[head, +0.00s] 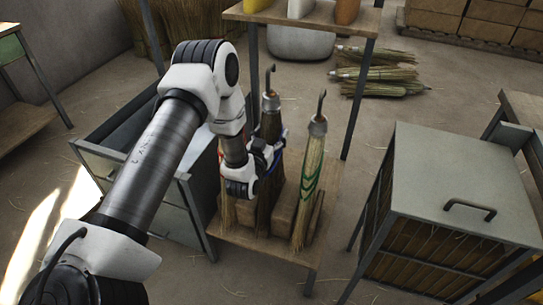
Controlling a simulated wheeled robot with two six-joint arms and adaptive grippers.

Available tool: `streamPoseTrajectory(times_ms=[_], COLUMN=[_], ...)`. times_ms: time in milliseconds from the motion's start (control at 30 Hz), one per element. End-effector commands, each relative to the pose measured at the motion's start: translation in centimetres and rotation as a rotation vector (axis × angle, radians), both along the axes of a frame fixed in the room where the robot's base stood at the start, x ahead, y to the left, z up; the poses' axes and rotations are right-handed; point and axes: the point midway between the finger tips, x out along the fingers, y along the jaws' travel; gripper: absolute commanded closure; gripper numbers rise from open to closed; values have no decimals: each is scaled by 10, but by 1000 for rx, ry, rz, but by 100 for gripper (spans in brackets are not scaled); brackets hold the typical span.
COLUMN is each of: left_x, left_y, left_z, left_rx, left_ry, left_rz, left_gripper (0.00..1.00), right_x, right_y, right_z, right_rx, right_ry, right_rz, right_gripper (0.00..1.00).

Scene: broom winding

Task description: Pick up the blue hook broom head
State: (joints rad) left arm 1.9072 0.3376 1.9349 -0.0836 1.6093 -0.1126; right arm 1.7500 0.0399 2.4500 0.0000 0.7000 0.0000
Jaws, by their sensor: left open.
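My left gripper (268,163) is open, reaching down at the dark-bristled broom head (270,126) on the low wooden shelf (328,190). That broom head stands upright with a metal hook on top, and the gripper hides its middle. Small bits of blue show at the gripper; I cannot tell whether they are the broom's binding. To the right stands a straw broom head with green stitching (310,175) and its own hook. Another straw bundle (228,207) shows at the left, its top hidden by my arm. My right gripper is out of view.
A grey cabinet (455,180) with a dark handle stands at the right. A rack post (360,100) rises behind the brooms. A grey drawer unit (125,125) is at the left. Straw bundles (385,74) lie on the floor behind.

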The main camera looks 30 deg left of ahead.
Motion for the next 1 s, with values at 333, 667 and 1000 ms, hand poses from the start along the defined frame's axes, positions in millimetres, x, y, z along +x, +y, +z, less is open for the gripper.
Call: streamPoseTrajectory(times_ms=[333, 667, 1000], left_x=[1, 1, 1], left_y=[0, 0, 0], left_z=[0, 0, 32], left_rx=[0, 0, -1], left_ry=[2, 1, -2], left_rz=[0, 0, 1], left_gripper=[79, 100, 100], right_x=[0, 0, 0], right_y=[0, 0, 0], right_z=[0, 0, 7], right_rx=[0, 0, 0], right_ry=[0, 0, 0], right_rz=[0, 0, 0], right_gripper=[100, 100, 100])
